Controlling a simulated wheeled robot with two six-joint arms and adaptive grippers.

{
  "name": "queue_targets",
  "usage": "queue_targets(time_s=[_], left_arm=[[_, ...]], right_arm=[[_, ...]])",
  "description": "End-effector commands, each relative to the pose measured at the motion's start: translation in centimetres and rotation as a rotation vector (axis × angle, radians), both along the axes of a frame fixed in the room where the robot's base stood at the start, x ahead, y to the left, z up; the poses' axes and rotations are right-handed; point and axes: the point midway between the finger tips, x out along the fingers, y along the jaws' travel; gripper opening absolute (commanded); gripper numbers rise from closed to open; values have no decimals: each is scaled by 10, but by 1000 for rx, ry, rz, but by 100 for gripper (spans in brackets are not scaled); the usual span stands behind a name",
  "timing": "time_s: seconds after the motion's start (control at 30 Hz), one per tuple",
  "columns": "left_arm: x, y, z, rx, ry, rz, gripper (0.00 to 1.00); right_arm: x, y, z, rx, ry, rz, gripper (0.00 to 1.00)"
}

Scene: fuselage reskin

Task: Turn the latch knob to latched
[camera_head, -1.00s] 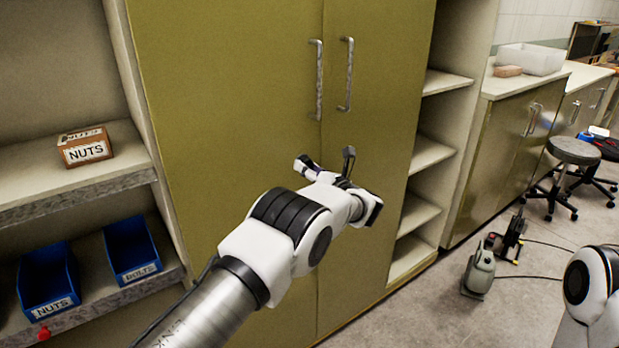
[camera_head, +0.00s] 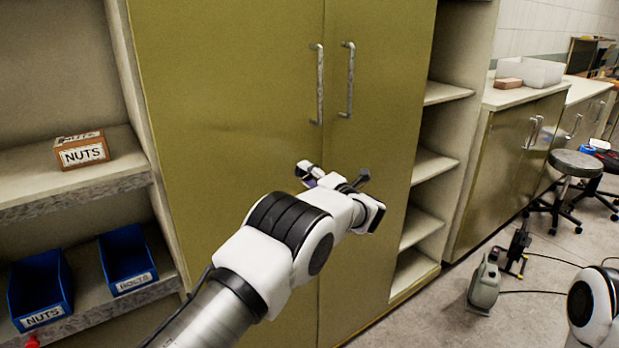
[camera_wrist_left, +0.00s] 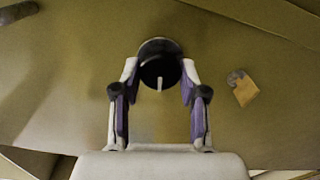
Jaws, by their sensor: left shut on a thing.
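The latch knob (camera_wrist_left: 160,66) is a dark round knob with a pale pointer mark on the olive cabinet doors. In the left wrist view it sits between the fingertips of my left gripper (camera_wrist_left: 158,84), which is shut on it. The pale mark points roughly downward in that view. In the head view my left gripper (camera_head: 335,178) is at the doors, below the two handles, and hides the knob. I cannot read any latched marking. My right gripper is out of view.
The tall olive cabinet (camera_head: 225,80) has two metal handles (camera_head: 318,85). A small brass-coloured piece (camera_wrist_left: 243,88) is on the door beside the knob. A nuts box (camera_head: 82,151) and blue bins (camera_head: 127,260) sit on the left shelves. Stools and floor equipment stand at right.

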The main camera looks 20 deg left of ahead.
Motion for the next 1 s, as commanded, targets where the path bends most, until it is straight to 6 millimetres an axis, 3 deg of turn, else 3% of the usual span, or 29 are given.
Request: queue_targets(time_s=[0.4,0.93,0.97,1.0], left_arm=[[1,0,4,124,150,-2,8],[1,0,4,138,169,-2,8],[1,0,4,138,169,-2,53],[1,0,4,138,169,-2,67]], right_arm=[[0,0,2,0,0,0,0],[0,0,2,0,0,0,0],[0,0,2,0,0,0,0],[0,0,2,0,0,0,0]])
